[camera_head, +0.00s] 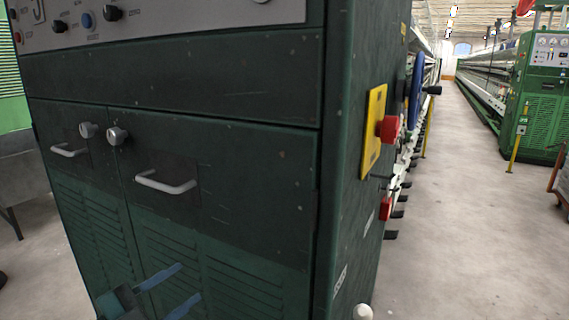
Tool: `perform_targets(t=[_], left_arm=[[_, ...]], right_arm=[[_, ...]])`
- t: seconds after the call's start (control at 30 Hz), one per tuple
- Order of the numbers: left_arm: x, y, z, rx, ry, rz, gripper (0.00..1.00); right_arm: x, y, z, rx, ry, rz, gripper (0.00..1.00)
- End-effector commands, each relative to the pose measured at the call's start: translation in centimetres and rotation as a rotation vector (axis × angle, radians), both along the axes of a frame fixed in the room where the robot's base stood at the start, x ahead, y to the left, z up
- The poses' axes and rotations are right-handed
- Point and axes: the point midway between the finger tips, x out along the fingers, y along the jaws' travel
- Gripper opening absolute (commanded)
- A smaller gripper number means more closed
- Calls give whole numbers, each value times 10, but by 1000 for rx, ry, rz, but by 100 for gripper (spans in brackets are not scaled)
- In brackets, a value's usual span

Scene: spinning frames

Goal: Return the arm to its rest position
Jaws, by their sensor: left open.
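My left gripper (189,281) shows at the bottom left, low in front of the louvred lower panel of the dark green cabinet (225,160). Its two bluish fingers are spread apart, with nothing visible between them. The rest of my left arm is mostly cut off by the bottom edge. My right gripper is not in view.
The cabinet has white handles (165,184) and knobs on its front. Red buttons (389,129) stick out from its right side. A concrete aisle (460,190) runs clear to the right, with another green machine (540,100) beyond.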

Motion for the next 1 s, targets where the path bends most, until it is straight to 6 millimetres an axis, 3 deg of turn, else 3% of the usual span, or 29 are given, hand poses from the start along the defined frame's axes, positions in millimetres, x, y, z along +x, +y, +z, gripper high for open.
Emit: perform_targets(t=[0.03, 0.1, 0.2, 0.4, 0.7, 0.77, 1.0], left_arm=[[-16, -13, -26, -101, 100, 29, 45], [-36, -25, -56, -215, 231, 81, 45], [-62, -36, -89, -346, 394, 160, 45], [-105, -46, -130, -517, 629, 296, 45], [-160, -50, -168, -691, 889, 480, 45], [-156, -49, -154, -666, 887, 477, 45], [-154, -50, -143, -611, 934, 507, 45]], right_arm=[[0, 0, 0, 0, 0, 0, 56], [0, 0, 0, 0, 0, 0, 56], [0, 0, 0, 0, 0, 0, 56], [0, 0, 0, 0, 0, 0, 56], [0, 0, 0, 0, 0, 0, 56], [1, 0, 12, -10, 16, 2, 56], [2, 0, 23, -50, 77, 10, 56]])
